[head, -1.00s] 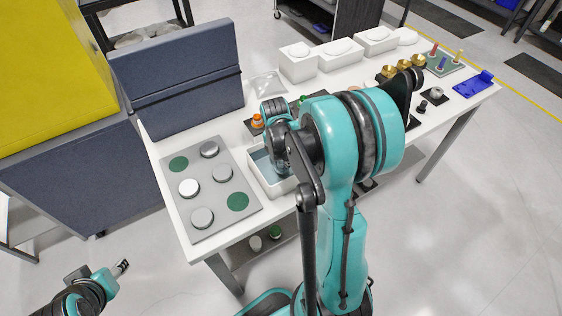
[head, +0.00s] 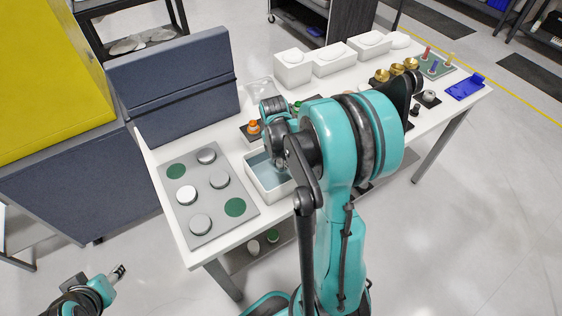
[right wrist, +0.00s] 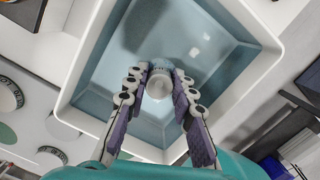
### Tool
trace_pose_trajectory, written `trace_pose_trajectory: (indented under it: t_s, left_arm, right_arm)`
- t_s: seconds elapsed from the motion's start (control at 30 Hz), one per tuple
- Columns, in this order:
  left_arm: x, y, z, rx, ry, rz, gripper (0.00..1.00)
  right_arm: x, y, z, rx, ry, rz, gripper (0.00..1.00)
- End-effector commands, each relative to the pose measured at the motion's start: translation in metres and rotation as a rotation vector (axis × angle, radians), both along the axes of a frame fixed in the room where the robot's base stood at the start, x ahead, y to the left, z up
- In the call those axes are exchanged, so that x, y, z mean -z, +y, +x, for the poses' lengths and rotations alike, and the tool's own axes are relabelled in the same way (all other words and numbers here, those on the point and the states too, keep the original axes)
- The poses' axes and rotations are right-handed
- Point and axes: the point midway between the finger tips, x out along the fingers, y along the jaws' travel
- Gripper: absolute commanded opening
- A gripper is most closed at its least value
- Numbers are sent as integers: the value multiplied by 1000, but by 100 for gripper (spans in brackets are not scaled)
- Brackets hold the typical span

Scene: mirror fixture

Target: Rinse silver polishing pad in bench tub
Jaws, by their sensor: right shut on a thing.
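The white bench tub (head: 250,173) holds bluish water and stands on the white bench beside the grey pad board (head: 210,207). In the right wrist view the tub (right wrist: 262,32) surrounds my right gripper (right wrist: 159,74). That gripper is shut on a small round silver-white pad (right wrist: 159,86). The pad appears within the tub's outline; I cannot tell how deep it sits in the water. In the head view my right arm hides the pad and the fingertips. My left gripper (head: 118,272) is off the bench at lower left, too small to read its opening.
The board carries several silver pads (head: 200,224) and green circles (head: 235,207). A blue-grey panel (head: 175,90) stands at the back left. White boxes (head: 333,58), brass parts (head: 397,69) and a blue holder (head: 465,87) occupy the back and right. An orange-topped item (head: 254,127) is behind the tub.

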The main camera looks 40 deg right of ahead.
Motion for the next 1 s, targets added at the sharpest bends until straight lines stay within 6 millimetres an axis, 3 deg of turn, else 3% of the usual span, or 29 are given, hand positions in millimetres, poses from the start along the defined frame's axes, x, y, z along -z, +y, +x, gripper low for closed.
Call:
trace_pose_trajectory:
  t_s: [0.8, 1.0]
  left_arm:
    - [-53, 0, 0, 0, 0, 0, 45]
    - [-56, 0, 0, 0, 0, 0, 45]
  right_arm:
    - [-72, 0, 0, 0, 0, 0, 0]
    - [-75, 0, 0, 0, 0, 0, 0]
